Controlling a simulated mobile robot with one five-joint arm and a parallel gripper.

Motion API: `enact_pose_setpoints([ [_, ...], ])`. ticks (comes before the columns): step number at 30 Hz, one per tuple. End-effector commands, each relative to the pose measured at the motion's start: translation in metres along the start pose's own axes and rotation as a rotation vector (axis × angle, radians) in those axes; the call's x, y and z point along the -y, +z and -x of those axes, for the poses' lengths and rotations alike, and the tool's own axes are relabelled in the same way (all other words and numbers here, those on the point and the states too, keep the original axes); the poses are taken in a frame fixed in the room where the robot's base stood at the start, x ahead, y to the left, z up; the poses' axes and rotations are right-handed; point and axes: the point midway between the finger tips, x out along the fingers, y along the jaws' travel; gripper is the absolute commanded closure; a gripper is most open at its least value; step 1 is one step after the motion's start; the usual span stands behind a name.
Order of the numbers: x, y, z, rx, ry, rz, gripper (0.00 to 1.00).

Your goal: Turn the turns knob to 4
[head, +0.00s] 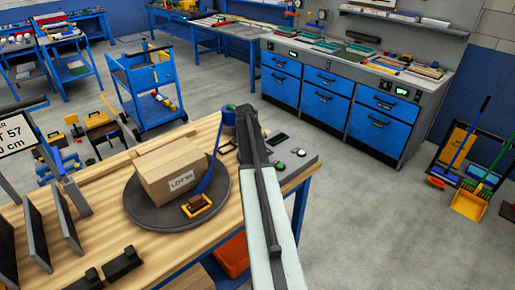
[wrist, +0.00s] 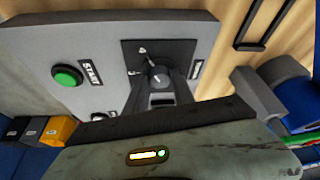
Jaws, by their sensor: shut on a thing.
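The turns knob (wrist: 158,71) is a small round dark knob on a black plate of the grey control panel (wrist: 60,40), in the wrist view. My gripper (wrist: 160,84) is at the knob, with a dark finger on either side, shut on it. The dial marks are too small to read, so I cannot tell the setting. A green START button (wrist: 67,76) is left of the knob. In the head view the panel (head: 306,160) is at the bench's right end; my arm hides the knob and gripper there.
A round dark turntable (head: 140,214) on the wooden bench (head: 100,187) carries a cardboard box (head: 171,168) and a blue-handled tool (head: 210,172). Grey upright plates (head: 38,235) and black blocks (head: 122,264) are at the left. Open floor lies right of the bench.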

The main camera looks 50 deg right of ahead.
Motion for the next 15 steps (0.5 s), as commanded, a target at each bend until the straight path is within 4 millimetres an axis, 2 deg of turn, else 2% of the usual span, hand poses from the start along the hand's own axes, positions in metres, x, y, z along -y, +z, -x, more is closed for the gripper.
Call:
enact_pose_setpoints([
  [3, 0.0003, 0.0001, -0.0001, 0.000, -0.001, -0.001, 1.00],
  [4, 0.0003, 0.0001, -0.0001, 0.000, -0.001, -0.001, 0.64],
  [6, 0.0002, 0.0000, -0.0001, 0.000, -0.001, 0.000, 0.49],
  [15, -0.0001, -0.0003, 0.0006, 0.000, -0.001, 0.000, 0.49],
])
